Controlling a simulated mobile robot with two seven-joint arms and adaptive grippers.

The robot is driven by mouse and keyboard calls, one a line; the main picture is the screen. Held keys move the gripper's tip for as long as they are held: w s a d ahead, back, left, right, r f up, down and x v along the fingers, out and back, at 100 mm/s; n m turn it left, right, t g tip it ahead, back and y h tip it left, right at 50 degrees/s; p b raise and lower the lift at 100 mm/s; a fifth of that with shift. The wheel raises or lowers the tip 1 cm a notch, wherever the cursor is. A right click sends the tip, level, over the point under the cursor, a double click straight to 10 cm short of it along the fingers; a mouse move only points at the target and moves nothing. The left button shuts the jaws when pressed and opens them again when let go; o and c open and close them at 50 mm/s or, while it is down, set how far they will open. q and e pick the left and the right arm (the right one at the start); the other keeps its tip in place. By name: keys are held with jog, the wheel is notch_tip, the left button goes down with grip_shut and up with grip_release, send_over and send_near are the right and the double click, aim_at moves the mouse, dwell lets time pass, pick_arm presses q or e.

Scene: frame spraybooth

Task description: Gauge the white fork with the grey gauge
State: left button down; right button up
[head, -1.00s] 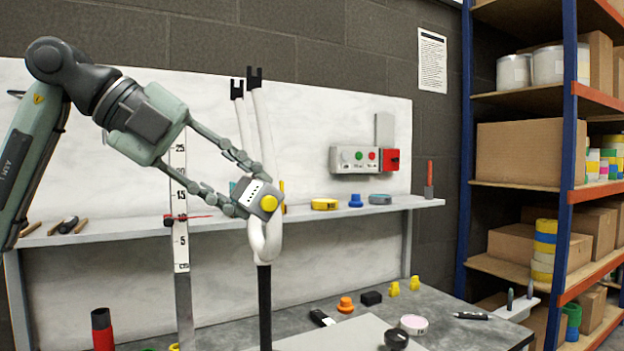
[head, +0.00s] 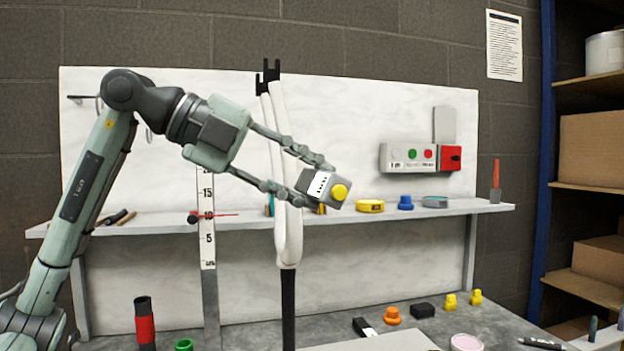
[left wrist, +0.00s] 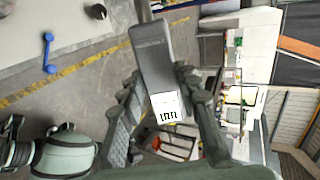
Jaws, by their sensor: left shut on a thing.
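The white fork (head: 291,240) stands upright on a black post in the head view, its two long prongs ending in dark forked tips. The grey gauge (head: 310,186) is a small block with a white marked label and a yellow round end. My left gripper (head: 315,182) is shut on the gauge, which is tilted and held in the air just right of the fork's prongs in the picture. The gripper's fingers cross in front of the prongs; I cannot tell the depth gap. The gauge (left wrist: 152,60) also shows between the fingers in the left wrist view. My right gripper is not in view.
A wall shelf (head: 465,207) runs behind, carrying small coloured items. A height scale (head: 208,240) stands left of the fork. The bench below holds a black and red cylinder (head: 145,325), an orange knob (head: 392,316) and a black block (head: 423,310).

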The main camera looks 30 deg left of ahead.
aim_at(300, 178)
pick_arm(q)
jog(key=shift+w+a, duration=0.95)
jog(key=shift+a, duration=0.2)
jog(key=shift+w+a, duration=0.65)
jog(key=shift+a, duration=0.2)
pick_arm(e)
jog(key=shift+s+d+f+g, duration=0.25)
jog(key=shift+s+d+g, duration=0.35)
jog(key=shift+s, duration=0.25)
pick_arm(q)
jog(key=shift+w+a+p, duration=0.4)
jog(key=shift+w+a, duration=0.15)
jog(key=shift+a, duration=0.15)
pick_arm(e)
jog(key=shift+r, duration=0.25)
pick_arm(q)
jog(key=shift+s+d, duration=0.1)
jog(key=shift+d, duration=0.05)
